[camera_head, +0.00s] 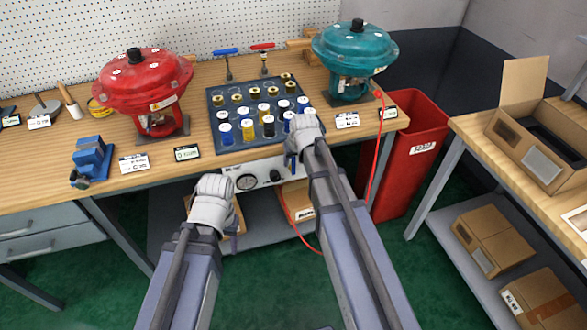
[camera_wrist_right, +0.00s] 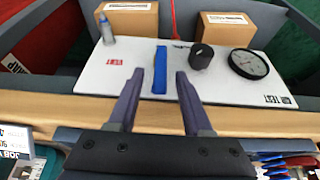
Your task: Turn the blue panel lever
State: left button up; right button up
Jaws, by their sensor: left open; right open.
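The blue panel lever (camera_wrist_right: 160,70) is a flat blue bar on the white front panel (camera_wrist_right: 110,78) in the right wrist view. My right gripper (camera_wrist_right: 159,76) is open, with one finger on each side of the lever in that view. I cannot tell whether the fingers touch it. My left gripper (camera_head: 228,222) is in front of the panel's left end, open and apart from the lever.
A black knob (camera_wrist_right: 201,56) and a round gauge (camera_wrist_right: 248,64) sit beside the lever. The bench edge (camera_wrist_right: 60,105) is close to my right gripper. A tray of bottles (camera_head: 216,115), a red actuator (camera_head: 145,85) and a teal actuator (camera_head: 352,55) stand on the bench.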

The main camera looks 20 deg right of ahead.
jog(key=shift+b+x, duration=0.3)
jog(key=shift+x, duration=0.5)
jog(key=shift+r, duration=0.1)
grip_shut()
dwell(0.8)
